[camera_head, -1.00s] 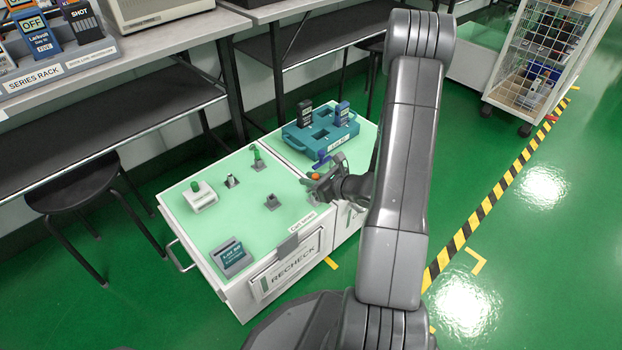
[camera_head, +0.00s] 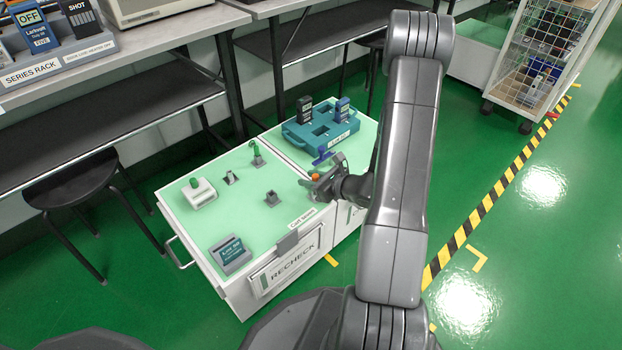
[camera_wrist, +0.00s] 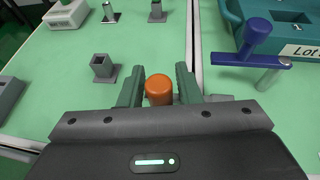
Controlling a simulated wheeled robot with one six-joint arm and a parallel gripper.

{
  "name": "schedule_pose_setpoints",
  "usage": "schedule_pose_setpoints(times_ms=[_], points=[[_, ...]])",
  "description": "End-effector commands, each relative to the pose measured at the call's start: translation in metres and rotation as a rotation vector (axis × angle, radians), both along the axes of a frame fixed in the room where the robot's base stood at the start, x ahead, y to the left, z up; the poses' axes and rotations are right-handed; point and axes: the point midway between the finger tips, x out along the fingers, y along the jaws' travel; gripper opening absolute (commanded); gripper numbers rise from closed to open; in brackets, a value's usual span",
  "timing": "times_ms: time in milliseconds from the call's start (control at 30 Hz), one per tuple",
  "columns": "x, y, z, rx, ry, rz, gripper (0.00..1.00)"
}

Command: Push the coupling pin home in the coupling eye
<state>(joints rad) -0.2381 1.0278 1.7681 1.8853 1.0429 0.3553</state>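An orange-capped pin (camera_wrist: 158,90) stands close to the seam between the two green-topped carts. It also shows in the head view (camera_head: 315,177). My gripper (camera_wrist: 160,84) is over it with its two green-padded fingers apart, one on each side of the orange cap. The fingers look open around the cap; contact with the cap is not clear. The coupling eye and the pin's lower part are hidden below the cap and my gripper, so how deep the pin sits cannot be seen.
A blue-knobbed lever (camera_wrist: 256,42) stands just right of my gripper. Beyond it, a teal case (camera_head: 306,138) holds upright testers. Grey sockets (camera_wrist: 104,70) and a white block with a green knob (camera_head: 198,193) stand on the left cart. A tester sits in a cradle (camera_head: 230,256).

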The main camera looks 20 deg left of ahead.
Motion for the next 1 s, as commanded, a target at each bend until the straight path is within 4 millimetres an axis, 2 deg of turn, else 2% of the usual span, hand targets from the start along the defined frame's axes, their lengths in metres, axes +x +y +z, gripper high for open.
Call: schedule_pose_setpoints(times_ms=[67,333,467,567,1000], points=[[0.000,0.000,0.000,0.000,0.000,0.000,0.44],[0.000,0.000,0.000,0.000,0.000,0.000,0.44],[-0.001,-0.008,0.005,0.000,0.000,-0.002,0.44],[-0.004,-0.021,0.012,-0.001,0.000,-0.003,0.44],[-0.024,-0.101,0.046,0.000,0.001,-0.005,0.44]])
